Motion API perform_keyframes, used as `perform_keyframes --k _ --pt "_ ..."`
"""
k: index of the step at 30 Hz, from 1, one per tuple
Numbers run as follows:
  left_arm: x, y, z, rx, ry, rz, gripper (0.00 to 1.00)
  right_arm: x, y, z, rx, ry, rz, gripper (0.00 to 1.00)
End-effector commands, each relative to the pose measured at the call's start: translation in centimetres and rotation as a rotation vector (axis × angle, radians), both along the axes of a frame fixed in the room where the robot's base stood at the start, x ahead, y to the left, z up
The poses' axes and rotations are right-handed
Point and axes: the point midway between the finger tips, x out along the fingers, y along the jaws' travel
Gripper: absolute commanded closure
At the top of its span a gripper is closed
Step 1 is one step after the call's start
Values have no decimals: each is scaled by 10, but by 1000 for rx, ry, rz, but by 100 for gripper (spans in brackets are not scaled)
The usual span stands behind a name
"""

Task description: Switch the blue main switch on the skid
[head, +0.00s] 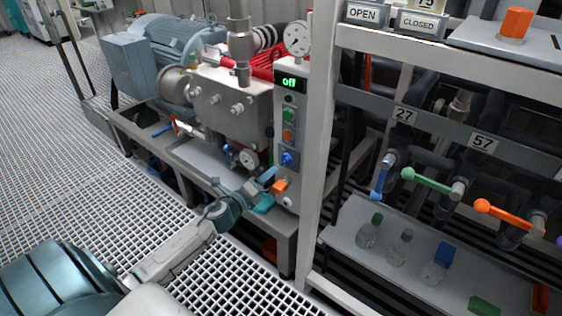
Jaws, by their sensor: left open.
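The blue main switch (288,159) is a round knob low on the grey upright control panel (290,100) of the skid. The panel's display (290,83) reads "off" in green. My left gripper (268,190) is open and empty. In the picture it is just below and left of the blue switch, in front of the panel's lower part. It appears apart from the switch, though the depth between them is hard to judge. My right gripper is not in view.
Green and orange buttons sit above the switch. A pump and blue motor (178,40) stand left of the panel. A pale frame post (323,130) stands close on the right, with coloured valve levers (431,181) and bottles beyond. Grating floor (60,150) lies left.

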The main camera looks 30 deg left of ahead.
Motion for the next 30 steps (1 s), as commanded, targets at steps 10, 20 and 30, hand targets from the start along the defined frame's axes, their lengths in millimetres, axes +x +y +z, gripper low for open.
perform_keyframes --k 10,20,30 --pt "51 -4 4 -2 -2 2 36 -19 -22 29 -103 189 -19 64" --pt "77 -6 0 -1 0 1 36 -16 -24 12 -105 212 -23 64" --pt "78 -6 0 0 0 0 46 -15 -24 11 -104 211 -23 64"
